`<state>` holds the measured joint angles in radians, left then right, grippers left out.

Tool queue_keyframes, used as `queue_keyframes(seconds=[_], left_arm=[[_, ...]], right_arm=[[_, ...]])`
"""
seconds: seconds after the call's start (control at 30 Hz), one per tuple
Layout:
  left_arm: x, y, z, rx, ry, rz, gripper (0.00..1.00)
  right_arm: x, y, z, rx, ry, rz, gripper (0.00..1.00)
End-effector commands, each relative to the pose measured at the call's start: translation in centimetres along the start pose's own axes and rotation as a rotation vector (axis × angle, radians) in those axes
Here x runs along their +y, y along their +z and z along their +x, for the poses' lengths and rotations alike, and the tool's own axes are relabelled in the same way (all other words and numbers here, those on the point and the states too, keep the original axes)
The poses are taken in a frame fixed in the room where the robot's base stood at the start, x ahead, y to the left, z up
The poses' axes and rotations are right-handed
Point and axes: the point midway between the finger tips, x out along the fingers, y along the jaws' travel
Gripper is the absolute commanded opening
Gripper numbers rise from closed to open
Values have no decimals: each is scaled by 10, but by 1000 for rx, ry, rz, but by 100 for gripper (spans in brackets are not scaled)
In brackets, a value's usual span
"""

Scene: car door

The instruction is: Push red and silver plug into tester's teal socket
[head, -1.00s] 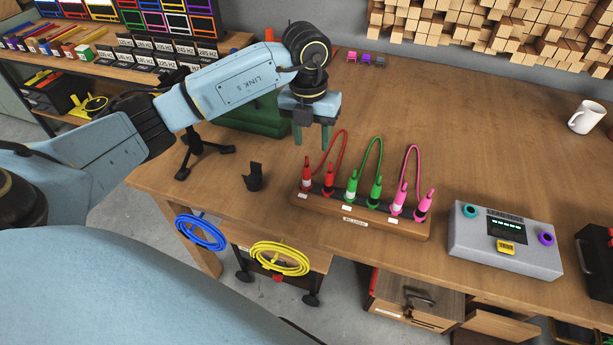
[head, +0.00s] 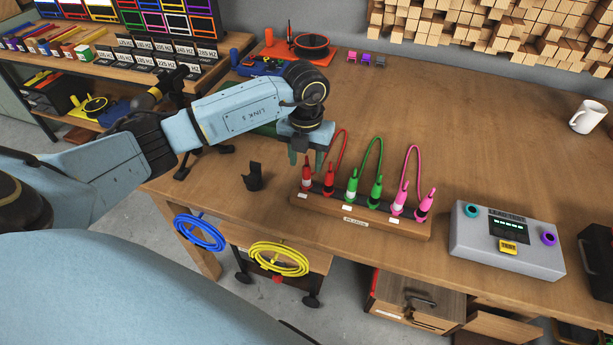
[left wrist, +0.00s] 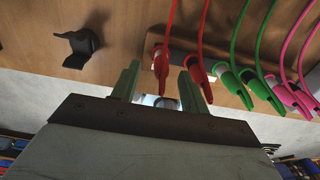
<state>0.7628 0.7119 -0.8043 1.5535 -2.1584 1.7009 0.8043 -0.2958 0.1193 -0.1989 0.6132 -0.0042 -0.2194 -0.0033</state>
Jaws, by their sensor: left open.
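The red and silver plug (head: 307,181) stands upright at the left end of the wooden plug rack (head: 385,227). A red cable joins it to a second red plug (head: 329,181) beside it. My left gripper (head: 306,163) is open just above the first plug. In the left wrist view the red plug (left wrist: 161,70) shows between the two open fingers of my left gripper (left wrist: 160,85). The grey tester (head: 500,258) lies at the right of the bench, with its teal socket (head: 472,211) at its left and empty. My right gripper is not in view.
Green plugs (head: 376,188) and pink plugs (head: 423,207) stand in the same rack. A black holder (head: 253,177) stands left of the rack. The tester also has a purple socket (head: 548,239). A white mug (head: 587,117) stands at far right. The bench middle is clear.

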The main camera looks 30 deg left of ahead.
Motion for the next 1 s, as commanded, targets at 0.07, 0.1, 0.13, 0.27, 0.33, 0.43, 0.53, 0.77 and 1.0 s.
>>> queue_keyframes(seconds=[0.07, 0.1, 0.13, 0.27, 0.33, 0.43, 0.53, 0.77, 1.0], left_arm=[[0, 0, 2, -1, 0, 0, 45], [0, 0, 2, -1, 0, 0, 45], [0, 0, 2, -1, 0, 0, 45], [0, 0, 2, -1, 0, 0, 45], [0, 0, 2, 0, 0, 0, 45], [0, -1, 7, 1, 0, 0, 45], [-1, -2, 19, 4, 0, 0, 45], [-2, -2, 52, 2, 0, -2, 45], [-2, -2, 54, 0, 0, 0, 45]], right_arm=[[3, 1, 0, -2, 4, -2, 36], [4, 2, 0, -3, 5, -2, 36], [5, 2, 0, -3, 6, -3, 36], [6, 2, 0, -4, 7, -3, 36], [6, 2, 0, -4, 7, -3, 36], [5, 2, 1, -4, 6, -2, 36], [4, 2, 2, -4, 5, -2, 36], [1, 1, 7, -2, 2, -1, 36], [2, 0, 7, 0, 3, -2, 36]])
